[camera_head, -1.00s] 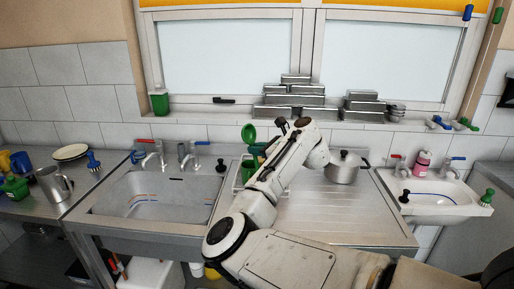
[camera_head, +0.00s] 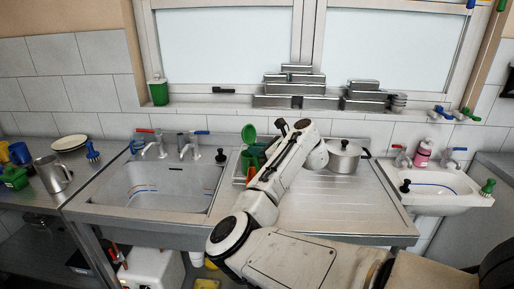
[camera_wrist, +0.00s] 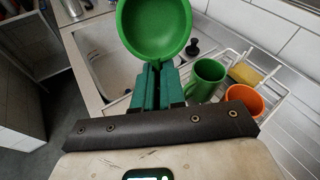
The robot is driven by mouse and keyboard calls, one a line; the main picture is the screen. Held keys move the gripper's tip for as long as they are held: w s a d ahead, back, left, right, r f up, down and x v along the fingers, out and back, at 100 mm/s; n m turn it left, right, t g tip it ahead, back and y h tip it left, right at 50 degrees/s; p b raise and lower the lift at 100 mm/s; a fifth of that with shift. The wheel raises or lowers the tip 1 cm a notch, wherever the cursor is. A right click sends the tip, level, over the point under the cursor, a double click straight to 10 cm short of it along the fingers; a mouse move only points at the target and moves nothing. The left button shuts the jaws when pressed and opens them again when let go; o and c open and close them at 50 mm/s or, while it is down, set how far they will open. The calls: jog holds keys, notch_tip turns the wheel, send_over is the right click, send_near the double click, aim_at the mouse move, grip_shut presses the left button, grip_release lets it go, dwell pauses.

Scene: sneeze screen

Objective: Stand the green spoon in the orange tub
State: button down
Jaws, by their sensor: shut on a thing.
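The green spoon (camera_wrist: 154,30) has a large round bowl. In the wrist view it is at the top middle, bowl raised, with its lower part between the jaws. My gripper (camera_wrist: 158,80) is shut on it, above the left part of the drainer area. In the head view the spoon's bowl (camera_head: 249,133) shows above my arm. The orange tub (camera_wrist: 245,101) sits in the white wire rack, to the right of my gripper and apart from it. In the head view only a bit of orange (camera_head: 252,172) shows behind my arm. The handle's lower end is hidden.
A green mug (camera_wrist: 206,80) stands in the wire rack (camera_wrist: 232,54) between my gripper and the orange tub. A yellow sponge (camera_wrist: 246,74) lies behind the tub. The sink (camera_head: 160,188) is left; a lidded pot (camera_head: 344,160) stands right on the drainer.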

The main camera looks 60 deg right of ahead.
jog(key=shift+f+b, duration=0.45)
jog(key=shift+f, duration=0.9)
jog(key=c, duration=1.1)
grip_release()
jog(key=shift+c, duration=0.2)
jog(key=b+v, duration=0.1)
jog(key=v, duration=0.9)
jog(key=shift+s+b, duration=0.35)
jog(key=shift+s, duration=0.05)
jog(key=shift+r, duration=0.15)
